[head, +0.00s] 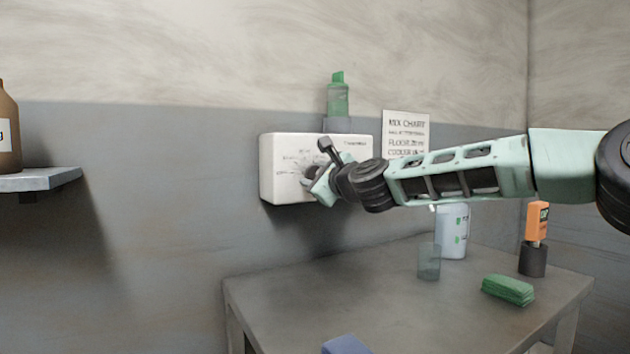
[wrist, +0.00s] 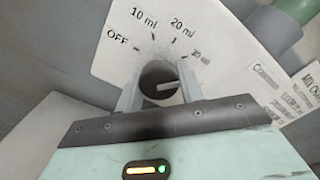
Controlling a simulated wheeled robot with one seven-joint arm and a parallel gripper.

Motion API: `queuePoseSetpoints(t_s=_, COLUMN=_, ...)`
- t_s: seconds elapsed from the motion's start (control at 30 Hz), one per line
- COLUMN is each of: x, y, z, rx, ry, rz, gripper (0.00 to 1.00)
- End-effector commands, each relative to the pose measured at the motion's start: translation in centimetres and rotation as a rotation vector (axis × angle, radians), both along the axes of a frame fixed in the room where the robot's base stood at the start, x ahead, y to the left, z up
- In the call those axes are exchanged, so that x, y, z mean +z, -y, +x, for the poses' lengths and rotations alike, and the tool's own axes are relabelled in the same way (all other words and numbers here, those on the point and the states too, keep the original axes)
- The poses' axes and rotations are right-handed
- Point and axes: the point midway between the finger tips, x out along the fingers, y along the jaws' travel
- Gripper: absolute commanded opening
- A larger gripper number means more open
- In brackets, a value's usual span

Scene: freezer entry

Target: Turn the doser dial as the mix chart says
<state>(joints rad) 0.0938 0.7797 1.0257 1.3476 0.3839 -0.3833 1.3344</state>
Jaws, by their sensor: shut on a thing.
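The doser (head: 285,150) is a white box on the wall. In the wrist view its panel (wrist: 110,62) is marked OFF, 10 ml, 20 ml and a blurred last mark that looks like 30 ml. My gripper (wrist: 160,88) is shut on the dial, one finger on each side. In the head view my gripper (head: 312,178) hides most of the dial. The mix chart (head: 407,130) hangs right of the doser; its lines name floors and cooler, figures unclear.
A green bottle (head: 338,98) stands on top of the doser. Below, a table (head: 300,290) holds a glass (head: 429,262), a white container (head: 453,232), green pads (head: 508,290) and an orange item (head: 537,222) in a dark holder. A shelf (head: 40,180) with a brown bottle is at left.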

Motion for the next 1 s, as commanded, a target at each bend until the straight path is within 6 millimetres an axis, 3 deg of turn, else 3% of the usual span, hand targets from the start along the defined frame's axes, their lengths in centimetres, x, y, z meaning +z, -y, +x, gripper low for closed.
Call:
queuePoseSetpoints(t_s=0.47, x=-0.1, y=0.0, z=0.0, rx=-0.001, ry=-0.008, rz=0.009, gripper=0.15)
queuePoseSetpoints(t_s=0.5, x=-0.1, y=0.0, z=0.0, rx=-0.001, ry=-0.008, rz=0.009, gripper=0.49)
queuePoseSetpoints(t_s=0.53, x=-0.1, y=0.0, z=0.0, rx=-0.001, ry=-0.008, rz=0.009, gripper=0.57)
queuePoseSetpoints(t_s=1.0, x=-0.1, y=0.8, z=-1.0, rx=-0.001, ry=-0.006, rz=0.008, gripper=0.59)
